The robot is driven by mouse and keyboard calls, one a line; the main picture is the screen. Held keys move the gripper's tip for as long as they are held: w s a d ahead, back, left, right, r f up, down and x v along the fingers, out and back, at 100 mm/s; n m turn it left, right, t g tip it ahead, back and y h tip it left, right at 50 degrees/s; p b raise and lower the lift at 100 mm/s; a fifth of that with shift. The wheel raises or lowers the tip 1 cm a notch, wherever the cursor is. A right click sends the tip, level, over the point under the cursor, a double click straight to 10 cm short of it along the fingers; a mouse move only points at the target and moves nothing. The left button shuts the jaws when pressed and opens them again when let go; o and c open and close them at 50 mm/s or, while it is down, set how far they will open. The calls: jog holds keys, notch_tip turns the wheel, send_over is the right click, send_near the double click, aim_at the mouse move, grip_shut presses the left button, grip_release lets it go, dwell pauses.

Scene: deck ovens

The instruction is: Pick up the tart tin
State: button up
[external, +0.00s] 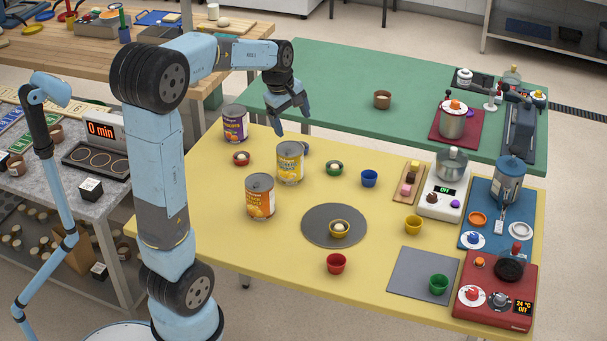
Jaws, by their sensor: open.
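My gripper (292,121) is open and empty, pointing down above the back edge of the yellow table (390,262). No single item is clearly the tart tin. Small shallow round dishes with pale contents are candidates: a red dish (240,160) at the back left, a green dish (334,171) right of the cans, and a yellow dish (340,234) on a grey disc (313,236). A small blue-grey item (304,149) shows partly behind a yellow can (290,170), below my gripper; its shape is unclear.
A purple can (235,125) and an orange can (260,203) stand near the yellow can. Blue (369,180), red (335,265), yellow (413,226) and green (438,287) cups are spread rightward. Appliances crowd the right end. The green table (330,85) is mostly clear.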

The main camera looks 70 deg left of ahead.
jog(key=s+a+f+n+g, duration=0.1)
jog(key=a+f+n, duration=0.25)
jog(key=a, duration=0.45)
jog(key=a+f+n, duration=0.3)
jog(key=a+n, duration=0.1)
jog(key=a, duration=0.3)
jog(key=n, duration=0.8)
send_over(241, 154)
jog(key=s+d, duration=0.2)
jog(key=shift+m+g+h, duration=0.25)
jog(key=shift+g+h, duration=0.05)
notch_tip(241, 154, down, 18)
jog(key=shift+w+r, duration=0.1)
jog(key=shift+w+d+f, duration=0.1)
jog(key=shift+w+f, duration=0.05)
jog(key=shift+f, duration=0.75)
jog(key=shift+w+d+f, duration=0.1)
jog(key=shift+w+f, duration=0.1)
jog(key=shift+f, duration=0.75)
jog(key=shift+w+f, duration=0.15)
jog(key=shift+f, duration=0.75)
jog(key=c, duration=1.1)
